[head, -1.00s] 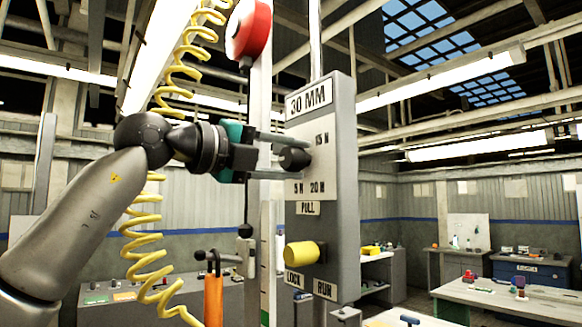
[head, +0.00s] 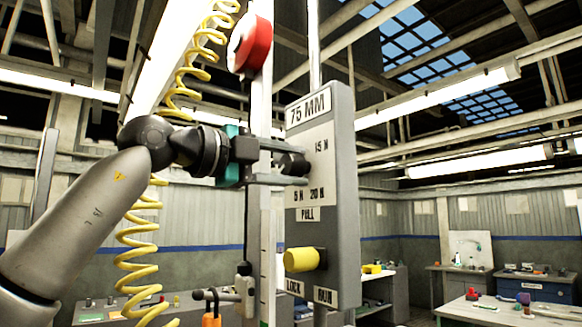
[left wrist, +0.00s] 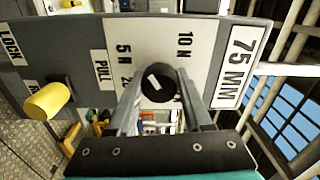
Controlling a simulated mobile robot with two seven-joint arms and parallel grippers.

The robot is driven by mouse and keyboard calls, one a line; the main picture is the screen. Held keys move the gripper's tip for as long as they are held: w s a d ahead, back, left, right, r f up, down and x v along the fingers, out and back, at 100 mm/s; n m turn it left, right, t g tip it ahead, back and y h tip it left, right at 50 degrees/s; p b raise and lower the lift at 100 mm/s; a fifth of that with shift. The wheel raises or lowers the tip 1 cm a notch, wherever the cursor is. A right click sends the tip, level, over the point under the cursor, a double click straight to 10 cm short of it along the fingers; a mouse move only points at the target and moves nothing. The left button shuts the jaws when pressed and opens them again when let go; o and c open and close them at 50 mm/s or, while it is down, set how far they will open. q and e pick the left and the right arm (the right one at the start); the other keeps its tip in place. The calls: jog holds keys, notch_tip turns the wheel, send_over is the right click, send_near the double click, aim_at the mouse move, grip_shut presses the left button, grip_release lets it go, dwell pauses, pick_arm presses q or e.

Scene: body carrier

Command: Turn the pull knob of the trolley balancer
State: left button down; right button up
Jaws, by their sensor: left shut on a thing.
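The balancer's grey panel (head: 345,200) stands upright in the head view, with a 75 MM readout at its top. The black pull knob (head: 293,163) sits on its white dial plate, among the marks 5 N, 15 N and 20 N and above the PULL label. My left gripper (head: 300,164) is shut on this knob, one finger above it and one below. In the left wrist view the round knob (left wrist: 157,84) is between the two fingers, with a white mark on its face, and a 10 N mark shows too. My right gripper is not in view.
A yellow knob (head: 301,260) sticks out below, above LOCK and RUN labels; it also shows in the left wrist view (left wrist: 48,101). A yellow coiled hose (head: 138,255) hangs behind my left arm. A red drum (head: 250,45) is above. An orange handle (head: 210,320) hangs at lower left.

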pick_arm(q)
jog(key=shift+c, duration=1.6)
grip_release()
jog(key=b+v, duration=0.3)
jog(key=v, duration=1.2)
jog(key=shift+b, duration=0.35)
jog(key=shift+a, duration=0.1)
